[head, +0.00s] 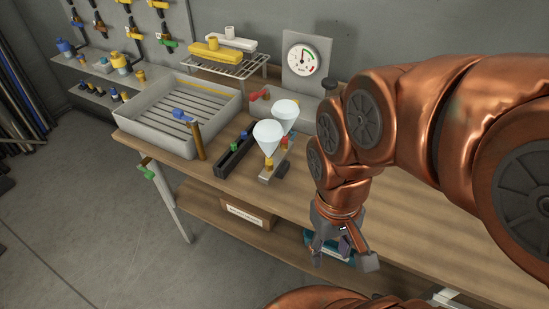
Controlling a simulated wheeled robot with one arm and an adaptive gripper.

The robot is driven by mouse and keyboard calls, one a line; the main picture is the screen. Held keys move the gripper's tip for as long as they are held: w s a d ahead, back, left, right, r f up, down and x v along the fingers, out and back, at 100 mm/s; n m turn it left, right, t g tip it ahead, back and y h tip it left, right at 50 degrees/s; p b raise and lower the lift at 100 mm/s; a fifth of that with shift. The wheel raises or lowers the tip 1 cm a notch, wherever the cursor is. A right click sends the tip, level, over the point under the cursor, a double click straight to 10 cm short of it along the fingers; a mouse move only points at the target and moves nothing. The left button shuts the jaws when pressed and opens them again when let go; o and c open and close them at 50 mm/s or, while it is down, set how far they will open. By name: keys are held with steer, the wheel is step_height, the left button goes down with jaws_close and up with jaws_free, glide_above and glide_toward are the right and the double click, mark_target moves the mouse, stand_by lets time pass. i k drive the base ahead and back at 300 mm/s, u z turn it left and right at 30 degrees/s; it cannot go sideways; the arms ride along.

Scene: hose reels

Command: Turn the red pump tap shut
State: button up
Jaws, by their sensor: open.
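The tap's exact angle is too small to tell. My gripper (343,260) points down near the bench's front edge, well in front and to the right of the tap. Its fingers are spread and it appears to hold nothing. My arm hides the bench area right of the pump.
Two white funnels (267,133) stand in front of the tap. A wire rack (222,63) holds yellow and white parts. A teal object lies below my gripper. The right front bench top (470,262) is clear.

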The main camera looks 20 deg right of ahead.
mark_target(253, 97)
steer(key=u, duration=0.05)
steer(key=k, duration=0.6)
steer(key=u, duration=0.5)
steer(key=i, duration=1.1)
steer(key=z, duration=0.1)
